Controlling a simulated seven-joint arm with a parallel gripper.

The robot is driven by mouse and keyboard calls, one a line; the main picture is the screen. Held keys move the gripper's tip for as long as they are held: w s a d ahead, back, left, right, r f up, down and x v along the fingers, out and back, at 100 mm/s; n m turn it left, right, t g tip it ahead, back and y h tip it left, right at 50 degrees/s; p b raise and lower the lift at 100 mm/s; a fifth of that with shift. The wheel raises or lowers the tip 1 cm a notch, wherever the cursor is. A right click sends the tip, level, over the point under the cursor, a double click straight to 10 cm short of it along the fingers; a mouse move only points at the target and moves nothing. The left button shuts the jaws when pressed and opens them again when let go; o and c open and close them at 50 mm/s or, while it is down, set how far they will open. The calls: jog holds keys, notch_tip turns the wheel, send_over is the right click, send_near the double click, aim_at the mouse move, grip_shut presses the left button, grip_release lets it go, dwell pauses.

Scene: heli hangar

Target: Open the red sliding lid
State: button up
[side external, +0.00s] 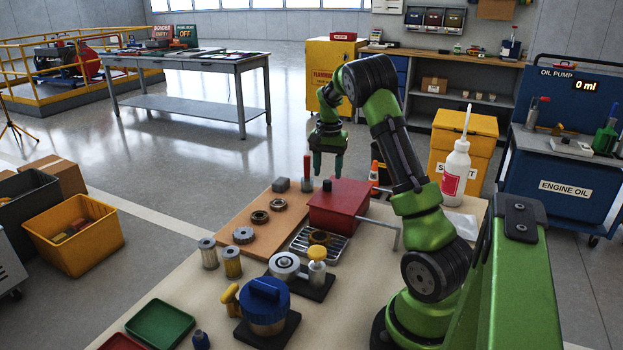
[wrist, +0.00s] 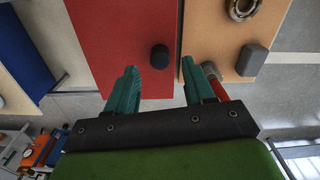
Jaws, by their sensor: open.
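The red box with its flat red sliding lid (side external: 345,194) stands on the table, and the lid looks shut across the top. The lid fills the upper left middle of the wrist view (wrist: 115,35). A short dark round knob (wrist: 160,57) stands on the lid near its edge; it also shows in the side view (side external: 327,185). My gripper (side external: 328,173) points down over the knob end of the lid. Its teal fingers (wrist: 159,64) are open, with the knob between the tips in the wrist view and no visible contact.
A red-handled upright tool (side external: 307,170) stands close beside my gripper and shows by the right finger. A wooden board (side external: 240,227) carries several rings and a grey block (side external: 281,184). A wire rack (side external: 334,249) and a white bottle (side external: 457,172) are nearby.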

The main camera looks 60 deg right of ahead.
aim_at(327, 181)
jog(key=shift+f, duration=1.8)
grip_shut()
